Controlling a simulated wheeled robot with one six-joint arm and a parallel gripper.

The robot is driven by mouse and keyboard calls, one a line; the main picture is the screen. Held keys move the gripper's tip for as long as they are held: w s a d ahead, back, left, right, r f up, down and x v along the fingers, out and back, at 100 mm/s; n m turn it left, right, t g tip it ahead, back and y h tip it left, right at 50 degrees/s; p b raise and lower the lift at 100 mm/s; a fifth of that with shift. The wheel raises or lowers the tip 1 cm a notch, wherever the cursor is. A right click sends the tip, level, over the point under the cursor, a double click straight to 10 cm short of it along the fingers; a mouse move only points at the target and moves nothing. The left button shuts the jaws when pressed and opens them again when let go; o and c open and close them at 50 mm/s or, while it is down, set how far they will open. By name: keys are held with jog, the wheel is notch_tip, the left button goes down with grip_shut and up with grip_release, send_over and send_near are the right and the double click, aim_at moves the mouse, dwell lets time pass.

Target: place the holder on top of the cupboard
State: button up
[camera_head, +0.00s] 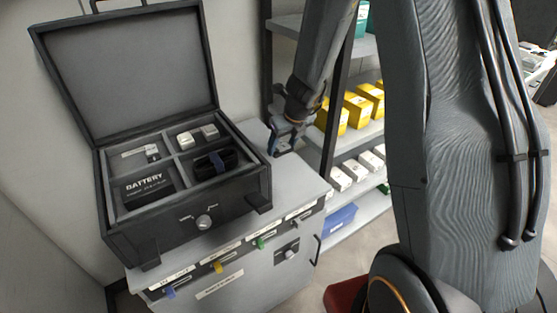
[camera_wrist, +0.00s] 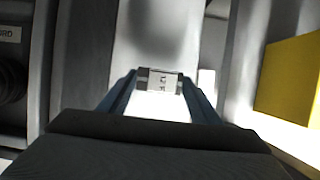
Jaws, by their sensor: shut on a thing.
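The holder (camera_wrist: 163,82) is a small grey and white block with dark marks on its face. In the wrist view it sits between the two blue fingers of my gripper (camera_wrist: 160,85), which is shut on it. In the head view my gripper (camera_head: 286,141) is at the back right of the cupboard's light grey top (camera_head: 299,187), right of the case. The holder cannot be made out there. Whether it touches the top cannot be told.
An open black case (camera_head: 237,205) with divided compartments covers the left of the cupboard top. A shelf (camera_head: 358,135) with yellow boxes (camera_head: 357,109) and white boxes stands close on the right. The top's front right strip is clear.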

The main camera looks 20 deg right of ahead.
aim_at(283, 168)
jog(key=shift+f+b, duration=2.15)
jog(key=shift+f, duration=1)
jog(key=o, duration=1.1)
jog(key=shift+f, duration=0.1)
jog(key=p+v, duration=0.6)
jog(key=v, duration=0.6)
jog(key=s+a+r+n+g, duration=0.1)
jog(key=s+r+n, duration=0.2)
jog(key=s+n, duration=0.7)
jog(key=s+r+n+g+h, duration=0.1)
jog(key=s+r+n, duration=0.2)
jog(key=s+n, duration=0.7)
jog(key=n, duration=1.2)
jog(key=shift+a+g, duration=0.3)
jog(key=shift+a, duration=0.1)
